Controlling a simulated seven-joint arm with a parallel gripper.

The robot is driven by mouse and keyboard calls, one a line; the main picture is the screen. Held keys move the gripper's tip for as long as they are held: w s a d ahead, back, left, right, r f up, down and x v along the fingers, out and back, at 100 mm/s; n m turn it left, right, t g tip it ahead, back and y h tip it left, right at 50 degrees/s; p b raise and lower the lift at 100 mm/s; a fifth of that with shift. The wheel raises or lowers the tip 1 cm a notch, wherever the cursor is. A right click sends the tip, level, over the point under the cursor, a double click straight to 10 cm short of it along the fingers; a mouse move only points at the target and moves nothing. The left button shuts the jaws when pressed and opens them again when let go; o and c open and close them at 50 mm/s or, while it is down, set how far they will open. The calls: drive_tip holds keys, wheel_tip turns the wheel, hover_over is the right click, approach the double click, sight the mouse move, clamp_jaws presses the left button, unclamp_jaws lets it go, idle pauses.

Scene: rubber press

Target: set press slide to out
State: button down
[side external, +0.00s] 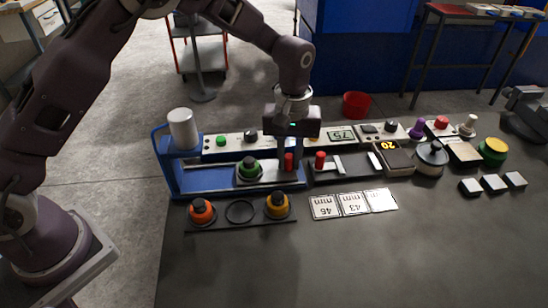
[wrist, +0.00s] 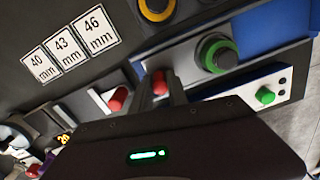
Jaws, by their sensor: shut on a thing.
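The blue press (side external: 168,172) stands at the left of the table, with a white cylinder (side external: 183,128) on top at its left end. A pale slide (side external: 268,174) lies along its base, carrying a green ringed die with a dark knob (side external: 249,168). The die sits to the right of the white cylinder, not beneath it; it also shows in the wrist view (wrist: 216,54). A red slide handle (side external: 289,162) stands at the right end. My gripper (side external: 287,160) is shut on this handle, which shows between the fingers in the wrist view (wrist: 159,83).
A second red handle (side external: 320,159) stands close to the right on a dark panel. An orange die (side external: 201,211) and a yellow die (side external: 277,206) flank an empty ring in front. Number cards (side external: 353,203) lie front right. A control panel with buttons runs behind. The front table is clear.

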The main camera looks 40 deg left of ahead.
drive_tip(key=shift+w+d, duration=0.2)
drive_tip(key=c, duration=1.3)
unclamp_jaws()
drive_tip(key=shift+r, duration=0.15)
wheel_tip(320, 180, up, 6)
drive_tip(key=shift+r, duration=0.4)
